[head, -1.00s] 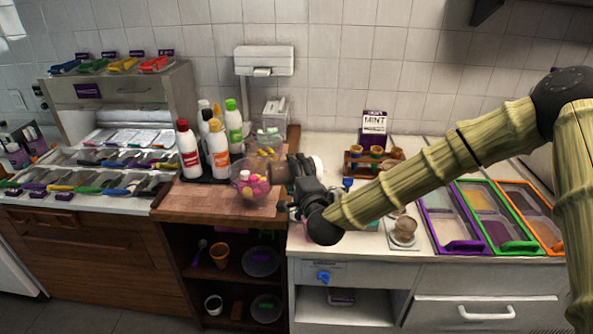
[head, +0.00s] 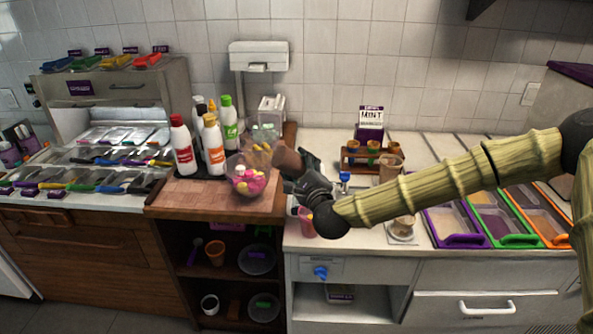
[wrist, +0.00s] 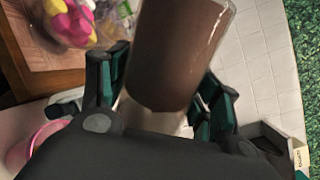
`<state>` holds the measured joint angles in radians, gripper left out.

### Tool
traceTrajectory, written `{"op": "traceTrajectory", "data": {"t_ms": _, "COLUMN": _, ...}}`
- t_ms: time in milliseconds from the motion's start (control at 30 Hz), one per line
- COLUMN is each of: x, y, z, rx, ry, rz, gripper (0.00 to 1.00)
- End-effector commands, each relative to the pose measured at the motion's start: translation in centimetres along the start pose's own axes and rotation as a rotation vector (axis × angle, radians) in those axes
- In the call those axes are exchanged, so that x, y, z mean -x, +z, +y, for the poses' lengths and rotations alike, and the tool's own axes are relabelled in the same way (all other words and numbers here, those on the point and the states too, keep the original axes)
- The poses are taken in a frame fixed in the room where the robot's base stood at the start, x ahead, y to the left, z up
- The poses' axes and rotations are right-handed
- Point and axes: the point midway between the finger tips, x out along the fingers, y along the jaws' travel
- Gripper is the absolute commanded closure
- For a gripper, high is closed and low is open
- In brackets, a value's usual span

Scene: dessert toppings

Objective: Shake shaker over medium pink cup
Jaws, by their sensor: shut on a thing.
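My gripper (head: 308,178) is shut on a brown cylindrical shaker (head: 287,160). In the wrist view the shaker (wrist: 180,50) sits tilted between the dark green fingers (wrist: 160,95). In the head view it leans up and to the left, beside the clear bowl. A pink cup (head: 306,225) stands on the white counter just below my gripper, partly hidden by my wrist. The pink cup (wrist: 35,145) also shows at the left of the wrist view, partly cut off and covered by the gripper body.
A clear bowl (head: 240,189) of pink, yellow and white pieces stands on the wooden board (head: 200,197), left of the shaker. Bottles (head: 214,150) stand behind it. A wooden rack (head: 350,162) with small cups and a mint sign (head: 370,120) stand behind my arm.

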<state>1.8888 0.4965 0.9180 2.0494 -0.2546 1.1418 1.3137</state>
Motion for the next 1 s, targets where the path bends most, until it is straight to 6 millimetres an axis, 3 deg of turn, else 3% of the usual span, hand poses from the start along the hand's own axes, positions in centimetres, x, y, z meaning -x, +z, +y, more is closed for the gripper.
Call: {"op": "traceTrajectory", "data": {"t_ms": 1000, "x": 0.0, "y": -3.3, "z": 0.7, "rx": -0.331, "ry": 0.000, "rz": 0.000, "gripper": 0.70}}
